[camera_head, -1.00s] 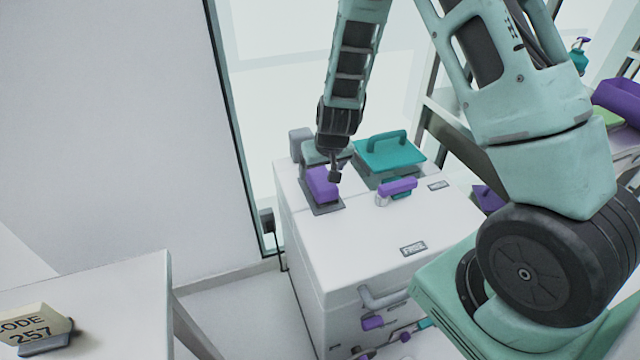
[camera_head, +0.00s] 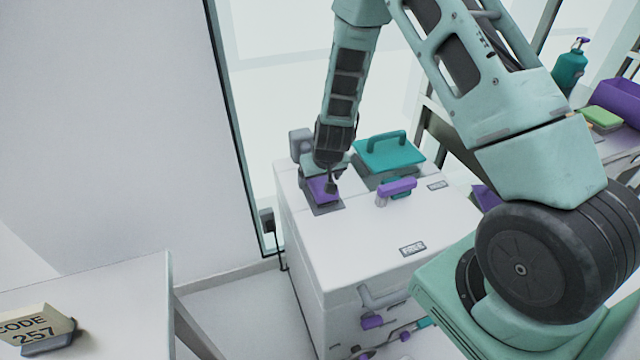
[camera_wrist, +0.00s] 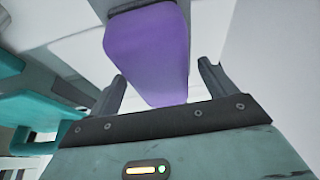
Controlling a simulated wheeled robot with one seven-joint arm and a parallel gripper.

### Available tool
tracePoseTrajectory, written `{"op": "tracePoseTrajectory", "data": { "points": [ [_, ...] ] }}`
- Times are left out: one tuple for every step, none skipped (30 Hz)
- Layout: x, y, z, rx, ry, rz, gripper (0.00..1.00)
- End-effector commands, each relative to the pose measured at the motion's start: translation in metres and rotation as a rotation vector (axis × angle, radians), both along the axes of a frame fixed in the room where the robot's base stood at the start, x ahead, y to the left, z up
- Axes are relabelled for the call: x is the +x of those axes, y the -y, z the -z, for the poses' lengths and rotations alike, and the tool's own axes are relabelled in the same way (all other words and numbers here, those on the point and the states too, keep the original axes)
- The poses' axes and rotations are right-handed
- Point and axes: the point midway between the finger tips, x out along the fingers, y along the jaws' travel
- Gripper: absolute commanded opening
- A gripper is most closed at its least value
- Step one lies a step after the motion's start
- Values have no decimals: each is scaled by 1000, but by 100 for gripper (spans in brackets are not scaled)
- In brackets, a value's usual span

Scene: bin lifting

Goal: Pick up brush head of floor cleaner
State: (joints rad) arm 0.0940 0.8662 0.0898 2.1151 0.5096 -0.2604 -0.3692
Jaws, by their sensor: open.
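A purple block-shaped piece, which looks like the brush head (camera_head: 322,188), sits on a dark plate on the white cabinet top. It also shows large in the wrist view (camera_wrist: 148,50), in front of and between the two fingers. My gripper (camera_head: 331,184) is at this piece in the head view, and its own wrist partly hides it. In the wrist view my gripper (camera_wrist: 160,88) is open, with one finger on each side of the purple piece. Whether either finger touches it I cannot tell.
A teal lidded box (camera_head: 390,153) stands just right of the brush head. A purple-handled brush (camera_head: 397,188) lies in front of it. The white cabinet top (camera_head: 370,240) is clear towards the front. A glass panel stands behind. A code block (camera_head: 38,328) sits on the left table.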

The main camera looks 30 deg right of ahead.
Motion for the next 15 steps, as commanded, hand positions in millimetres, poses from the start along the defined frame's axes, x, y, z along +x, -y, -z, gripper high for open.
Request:
{"op": "tracePoseTrajectory", "data": {
  "points": [
    [0, 0, 1, 0, 0, -1, 84],
    [0, 0, 2, 0, 0, -1, 84],
    [0, 0, 2, 0, 0, -1, 84],
    [0, 0, 3, 0, -1, -1, 84],
    [0, 0, 3, 0, -1, -1, 84],
    [0, 0, 4, 0, -1, -1, 84],
    [0, 0, 4, 0, -1, -1, 84],
    [0, 0, 4, 0, 0, -1, 84],
    [0, 0, 4, 0, -1, -1, 84],
    [0, 0, 4, 0, 0, -1, 84],
    [0, 0, 4, 0, 0, -1, 84],
    [0, 0, 4, 0, 0, -1, 84],
    [0, 0, 4, 0, 0, -1, 84],
    [0, 0, 4, 0, 0, 0, 84],
    [0, 0, 4, 0, 0, 0, 84]
  ]
}}
